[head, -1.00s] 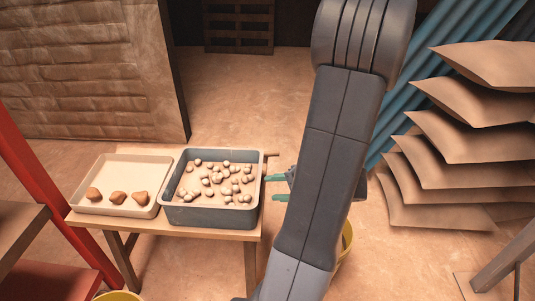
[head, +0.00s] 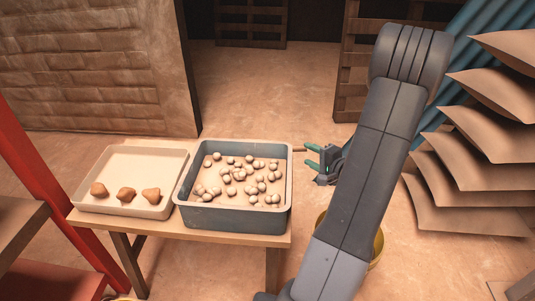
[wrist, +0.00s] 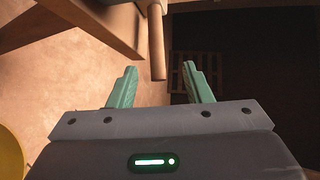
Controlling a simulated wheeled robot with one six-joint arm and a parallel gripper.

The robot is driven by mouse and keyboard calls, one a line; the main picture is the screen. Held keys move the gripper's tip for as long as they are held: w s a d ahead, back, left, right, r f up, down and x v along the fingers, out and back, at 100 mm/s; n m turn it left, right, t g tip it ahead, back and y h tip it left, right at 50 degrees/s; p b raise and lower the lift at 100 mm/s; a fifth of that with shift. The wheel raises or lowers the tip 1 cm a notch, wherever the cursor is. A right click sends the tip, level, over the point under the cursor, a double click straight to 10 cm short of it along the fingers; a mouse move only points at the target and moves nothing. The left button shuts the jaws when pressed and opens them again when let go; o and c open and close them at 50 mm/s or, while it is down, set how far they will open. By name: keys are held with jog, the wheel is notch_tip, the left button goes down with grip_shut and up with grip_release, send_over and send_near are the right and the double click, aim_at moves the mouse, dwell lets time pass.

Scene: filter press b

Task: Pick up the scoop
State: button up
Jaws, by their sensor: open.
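The scoop shows only as a wooden handle (head: 299,149) sticking out past the back right corner of the grey tub; its head is hidden in or behind the tub. In the wrist view the handle (wrist: 156,45) is a round brown rod, its free end centred in the gap between my fingertips. My gripper (head: 309,156) is just right of the tub, beside the handle's end. In the wrist view my gripper (wrist: 159,68) has its green fingers apart with nothing held. I cannot tell whether a finger touches the handle.
The grey tub (head: 235,217) of sand and pale balls stands on a wooden table (head: 190,229), next to a cream tray (head: 130,160) with three brown lumps. A yellow bucket (head: 377,247) is below my arm. Stacked sacks (head: 470,208) stand at right; a red post (head: 45,185) at left.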

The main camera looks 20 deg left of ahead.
aim_at(299, 150)
jog(key=x, duration=0.2)
jog(key=b+x, duration=0.1)
jog(key=x, duration=0.2)
jog(key=shift+w+a+f, duration=0.1)
jog(key=shift+w+f, duration=0.2)
grip_shut()
